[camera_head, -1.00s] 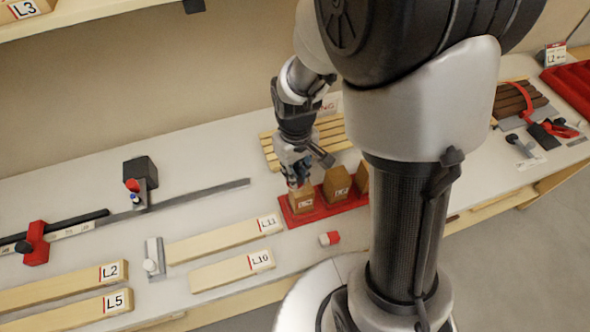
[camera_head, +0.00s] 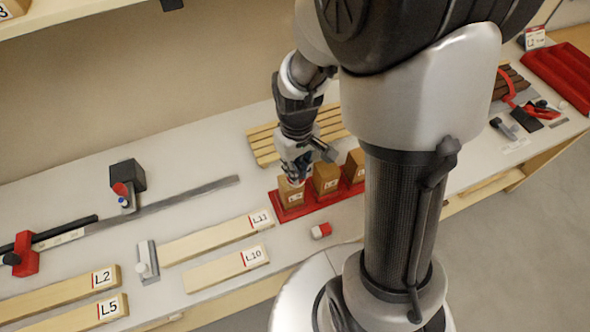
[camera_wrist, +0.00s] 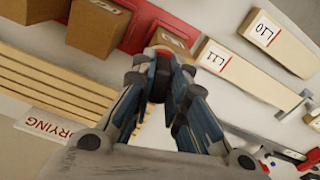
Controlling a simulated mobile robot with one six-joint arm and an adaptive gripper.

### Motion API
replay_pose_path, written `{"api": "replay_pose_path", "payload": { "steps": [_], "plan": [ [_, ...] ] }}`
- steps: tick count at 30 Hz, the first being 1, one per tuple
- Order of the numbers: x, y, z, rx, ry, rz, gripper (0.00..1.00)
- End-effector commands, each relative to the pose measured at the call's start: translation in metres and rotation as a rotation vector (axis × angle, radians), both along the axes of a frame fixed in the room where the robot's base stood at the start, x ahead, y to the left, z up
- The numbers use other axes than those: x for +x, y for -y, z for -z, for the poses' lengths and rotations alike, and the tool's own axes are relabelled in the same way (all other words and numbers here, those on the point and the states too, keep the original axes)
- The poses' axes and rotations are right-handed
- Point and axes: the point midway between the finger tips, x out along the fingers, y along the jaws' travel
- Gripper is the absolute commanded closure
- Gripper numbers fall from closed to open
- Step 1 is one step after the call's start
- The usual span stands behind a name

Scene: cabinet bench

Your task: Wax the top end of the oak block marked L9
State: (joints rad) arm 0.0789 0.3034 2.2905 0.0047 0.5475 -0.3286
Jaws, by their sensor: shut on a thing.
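Several oak blocks stand upright in a red tray (camera_head: 318,207), with their tops facing up. My gripper (camera_head: 297,178) is at the top of the leftmost block (camera_head: 290,192), whose label is too blurred to read for certain. That block also shows beyond the fingertips in the wrist view (camera_wrist: 172,40). My gripper (camera_wrist: 160,88) is shut on a small dark, partly red piece (camera_wrist: 159,82), largely hidden by the fingers. I cannot tell whether the piece touches the block's top. The middle block (camera_head: 326,180) and the right block (camera_head: 356,166) stand beside it.
A red-and-white small item (camera_head: 321,230) lies in front of the tray. Boards L11 (camera_head: 215,238) and L10 (camera_head: 225,268) lie to the left. A slatted drying rack (camera_head: 262,146) is behind. A bar clamp (camera_head: 128,185) lies further left.

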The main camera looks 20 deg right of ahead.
Motion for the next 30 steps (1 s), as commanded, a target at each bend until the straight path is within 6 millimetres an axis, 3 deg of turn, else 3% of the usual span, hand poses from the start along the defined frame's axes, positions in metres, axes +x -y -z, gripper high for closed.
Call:
{"api": "replay_pose_path", "payload": {
  "steps": [9,21,30],
  "plan": [
    [0.019,-0.001,0.003,0.0,-0.001,0.0,1.0],
    [0.017,-0.026,0.002,0.0,-0.003,-0.001,1.0],
    [0.007,-0.016,0.0,0.001,-0.004,0.003,1.0]
  ]
}}
